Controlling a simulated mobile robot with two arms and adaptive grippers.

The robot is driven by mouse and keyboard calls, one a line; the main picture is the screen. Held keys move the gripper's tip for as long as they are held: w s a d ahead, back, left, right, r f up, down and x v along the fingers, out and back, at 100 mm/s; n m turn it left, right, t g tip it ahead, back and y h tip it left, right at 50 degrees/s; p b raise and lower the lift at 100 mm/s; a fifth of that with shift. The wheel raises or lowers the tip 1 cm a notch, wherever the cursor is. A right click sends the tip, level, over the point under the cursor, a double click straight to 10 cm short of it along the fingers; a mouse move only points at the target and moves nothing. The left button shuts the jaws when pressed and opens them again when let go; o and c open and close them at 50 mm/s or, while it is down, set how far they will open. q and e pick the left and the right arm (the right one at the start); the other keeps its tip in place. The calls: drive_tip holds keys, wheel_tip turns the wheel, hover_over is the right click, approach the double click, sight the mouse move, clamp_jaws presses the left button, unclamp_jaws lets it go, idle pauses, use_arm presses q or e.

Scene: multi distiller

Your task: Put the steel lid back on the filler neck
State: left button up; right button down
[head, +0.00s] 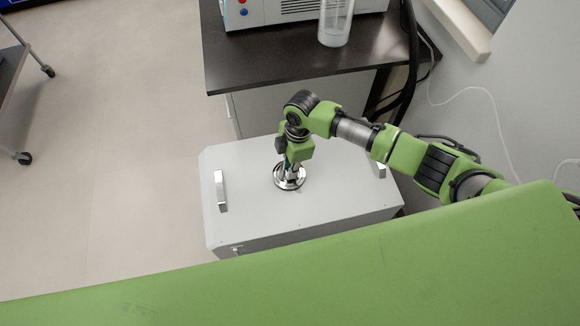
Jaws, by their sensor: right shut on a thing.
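The steel lid (289,183) is a shiny round disc at the filler neck's place on top of a light grey box (245,205). My right gripper (291,170) points straight down and is shut on the lid from above. The filler neck itself is hidden under the lid and gripper, so I cannot tell whether the lid is seated or just above it. My left gripper is not in view.
The box has steel handles at its left (220,191) and right. Behind it stands a dark-topped table (280,62) with a clear container (335,22) and a grey device (290,9). A wall is on the right; open floor (120,140) is on the left.

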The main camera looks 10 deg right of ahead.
drive_tip(key=shift+p, duration=0.3)
drive_tip(key=shift+f+b, duration=0.3)
drive_tip(key=shift+f, duration=0.35)
idle(0.7)
drive_tip(key=c, duration=1.9)
unclamp_jaws()
wheel_tip(320, 180, up, 12)
drive_tip(key=d, duration=0.1)
drive_tip(key=shift+d, duration=0.2)
drive_tip(key=shift+w+a, duration=0.1)
